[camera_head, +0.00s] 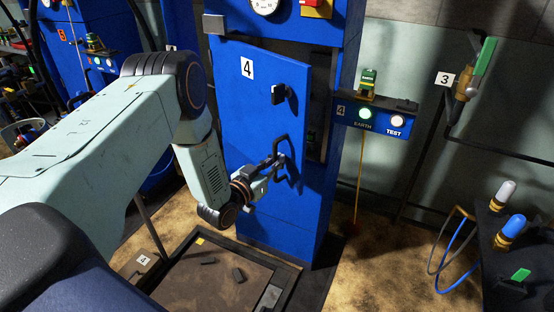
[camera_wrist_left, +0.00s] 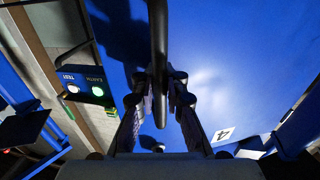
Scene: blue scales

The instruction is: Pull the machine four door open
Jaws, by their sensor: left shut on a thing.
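The blue door (camera_head: 235,110) of machine four carries a white label "4" and faces me in the head view. It stands ajar: a dark gap (camera_head: 319,85) shows along its right edge. A black bar handle (camera_head: 284,145) is on its lower right part, with a dark latch knob (camera_head: 279,94) above. My left gripper (camera_head: 275,168) is at the handle, shut on it. In the left wrist view the handle bar (camera_wrist_left: 158,45) runs between the two fingers of my left gripper (camera_wrist_left: 158,95), with the blue door face behind. My right gripper is in neither view.
A blue panel (camera_head: 375,117) with lit EARTH and TEST lamps juts out right of the machine. A dark floor tray (camera_head: 215,280) lies below the door. A bench (camera_head: 510,265) with bulbs and cables stands at lower right. Bare floor (camera_head: 375,260) lies between.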

